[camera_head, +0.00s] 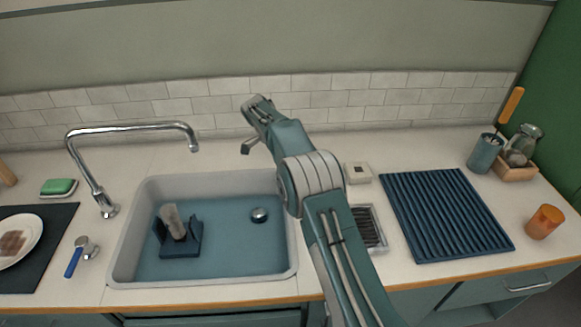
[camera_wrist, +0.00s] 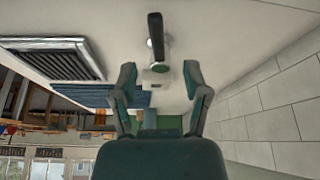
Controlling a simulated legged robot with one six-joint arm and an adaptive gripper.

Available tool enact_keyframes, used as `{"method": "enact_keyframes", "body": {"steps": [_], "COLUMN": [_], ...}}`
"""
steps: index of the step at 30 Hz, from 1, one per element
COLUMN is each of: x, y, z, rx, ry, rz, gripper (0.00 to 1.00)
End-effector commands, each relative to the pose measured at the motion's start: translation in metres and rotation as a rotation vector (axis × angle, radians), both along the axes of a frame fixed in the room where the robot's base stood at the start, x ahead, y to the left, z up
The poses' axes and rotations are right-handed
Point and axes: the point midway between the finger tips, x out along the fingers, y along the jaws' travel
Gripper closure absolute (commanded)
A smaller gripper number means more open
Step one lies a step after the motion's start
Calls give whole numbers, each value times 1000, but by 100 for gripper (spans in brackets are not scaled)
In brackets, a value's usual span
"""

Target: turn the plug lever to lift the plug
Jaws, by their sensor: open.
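In the wrist view my gripper (camera_wrist: 160,78) is open and empty, with its two fingers apart. A dark bar that looks like the plug lever (camera_wrist: 155,28) stands out just past the fingertips, near the middle, with a pale round base (camera_wrist: 158,50). The fingers do not appear to touch it. In the head view my arm hides this lever and I cannot make out the fingertips clearly. The round metal plug (camera_head: 259,214) sits low in the blue-floored sink (camera_head: 127,245); I cannot tell if it is seated.
A small white box (camera_head: 358,172), a drain grate (camera_head: 371,226) and a ribbed blue mat (camera_head: 446,214) are right of the sink. A faucet (camera_head: 84,170) and a blue-handled item (camera_head: 75,262) are left. A brush in a dark holder (camera_head: 181,246) stands in the sink. The tiled wall (camera_head: 380,103) is behind.

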Motion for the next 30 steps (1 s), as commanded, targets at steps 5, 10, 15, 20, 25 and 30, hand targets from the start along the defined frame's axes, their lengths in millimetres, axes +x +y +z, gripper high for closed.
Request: {"method": "enact_keyframes", "body": {"steps": [5,10,15,20,25,30], "x": [-1,-2,-2,-2,-2,-2], "y": [14,20,20,20,20,20], "z": [30,44,46,46,46,46], "rx": [1,1,1,1,1,1], "ry": [-3,-1,1,0,0,0], "rz": [0,0,0,0,0,0], "gripper": [40,40,40,40,40,40]}}
